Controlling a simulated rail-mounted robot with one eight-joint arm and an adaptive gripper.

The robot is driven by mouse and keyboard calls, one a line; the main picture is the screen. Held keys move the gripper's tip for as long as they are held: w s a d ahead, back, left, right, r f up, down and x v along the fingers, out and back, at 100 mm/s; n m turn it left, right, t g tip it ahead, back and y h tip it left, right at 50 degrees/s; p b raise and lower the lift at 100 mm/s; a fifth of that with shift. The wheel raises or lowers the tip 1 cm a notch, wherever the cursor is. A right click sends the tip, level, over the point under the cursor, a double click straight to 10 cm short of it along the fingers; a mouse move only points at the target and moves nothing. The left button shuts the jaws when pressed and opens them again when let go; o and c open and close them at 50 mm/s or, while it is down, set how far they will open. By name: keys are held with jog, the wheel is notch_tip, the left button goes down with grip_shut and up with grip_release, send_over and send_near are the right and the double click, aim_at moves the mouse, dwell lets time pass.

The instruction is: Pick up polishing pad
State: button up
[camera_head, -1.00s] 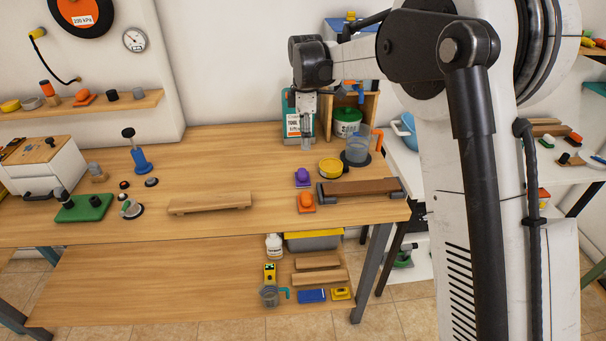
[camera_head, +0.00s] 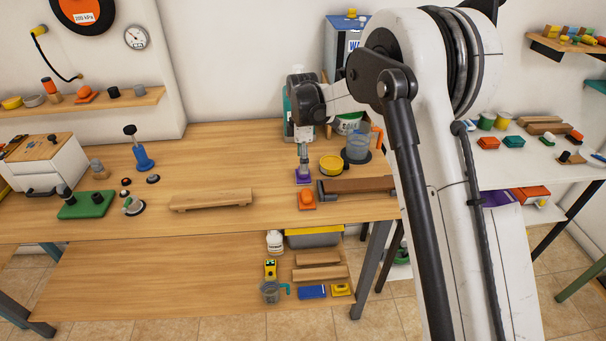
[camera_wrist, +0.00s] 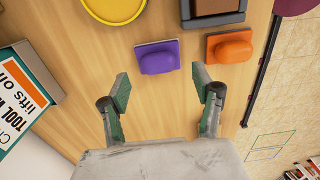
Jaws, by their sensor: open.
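A purple pad with a rounded grip on a flat base (camera_head: 303,179) lies on the upper wooden worktop. In the wrist view the purple pad (camera_wrist: 157,58) sits just beyond and between my open fingertips. A similar orange pad (camera_head: 306,200) lies in front of it; in the wrist view the orange pad (camera_wrist: 230,47) is to the right of the fingers. No label shows which one is the polishing pad. My gripper (camera_head: 303,163) points down just above the purple pad, partly covering it in the head view. Nothing is held between the fingers (camera_wrist: 160,84).
A brown board in a dark holder (camera_head: 352,188) lies right of the orange pad. A wooden block (camera_head: 211,200) lies left, with bare worktop between.

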notch_tip(320, 180, down, 5)
jog(key=shift+w+r+p, duration=0.15)
jog(key=shift+r+p, duration=0.05)
jog(key=shift+p, duration=0.1)
jog(key=c, duration=1.2)
jog(key=shift+c, duration=0.2)
jog(key=shift+r, duration=0.15)
jog(key=shift+r, duration=0.6)
notch_tip(320, 180, up, 3)
jog(key=shift+f+b, duration=0.1)
jog(key=shift+b, duration=0.2)
jog(key=s+a+r+b, duration=0.1)
jog(key=s+a+r, duration=0.5)
jog(key=s+a, duration=0.2)
jog(key=shift+a+r, duration=0.25)
jog(key=shift+r, duration=0.15)
